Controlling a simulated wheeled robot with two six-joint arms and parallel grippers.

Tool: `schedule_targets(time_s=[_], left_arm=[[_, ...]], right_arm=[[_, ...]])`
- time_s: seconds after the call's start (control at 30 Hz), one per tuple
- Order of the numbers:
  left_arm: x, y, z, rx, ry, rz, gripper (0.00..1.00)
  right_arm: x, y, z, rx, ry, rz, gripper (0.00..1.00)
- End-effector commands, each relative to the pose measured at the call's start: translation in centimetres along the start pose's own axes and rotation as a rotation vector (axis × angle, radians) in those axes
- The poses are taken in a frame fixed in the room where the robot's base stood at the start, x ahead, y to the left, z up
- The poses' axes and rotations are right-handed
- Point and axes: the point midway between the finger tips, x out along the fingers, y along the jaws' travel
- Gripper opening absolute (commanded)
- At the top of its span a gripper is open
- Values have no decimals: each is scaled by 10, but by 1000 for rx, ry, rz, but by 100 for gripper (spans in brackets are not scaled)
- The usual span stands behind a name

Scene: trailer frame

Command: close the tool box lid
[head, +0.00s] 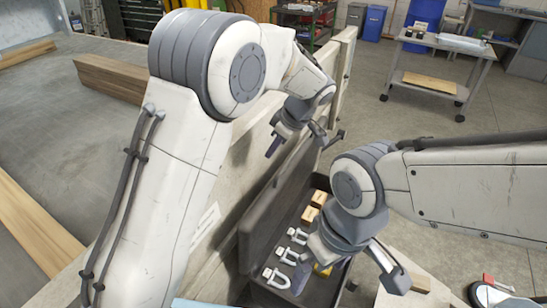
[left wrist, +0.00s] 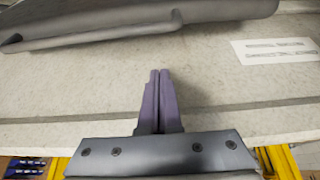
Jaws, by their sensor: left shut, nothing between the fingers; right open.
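The dark grey tool box (head: 250,285) stands open at the lower middle of the head view. Its lid (head: 268,203) is raised on the left side, next to the pale trailer side wall. Inside lie metal shackles (head: 281,275) and small wooden blocks (head: 314,202). My left gripper (head: 275,146) is shut and empty near the lid's far end, by the wall. In the left wrist view its purple fingers (left wrist: 158,100) are together, apart from a dark grey edge at the top. My right gripper (head: 347,268) is open above the box and hides part of its inside.
The trailer side wall (head: 343,62) runs beside the box. Timber beams (head: 112,75) lie on the trailer bed at left. A wheeled cart (head: 441,60) stands at the back right. The floor between is clear.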

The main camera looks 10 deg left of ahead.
Motion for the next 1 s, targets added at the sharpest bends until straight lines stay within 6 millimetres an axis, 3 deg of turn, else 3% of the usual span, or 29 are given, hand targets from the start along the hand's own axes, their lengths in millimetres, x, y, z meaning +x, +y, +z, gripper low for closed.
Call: schedule_targets(time_s=[0.17, 0.6, 0.8, 1.0], left_arm=[[16, -2, -3, -2, 1, -5, 0], [101, -2, -1, -1, -1, -5, 0], [88, -1, 28, 1, 0, -1, 0], [86, 0, 37, -1, 0, 0, 0]], right_arm=[[-4, 0, 0, 0, 0, 0, 100], [-24, -2, -1, 0, 0, 0, 100], [-35, -3, -2, 0, 0, 0, 100], [-37, -3, -2, 0, 0, 0, 100]])
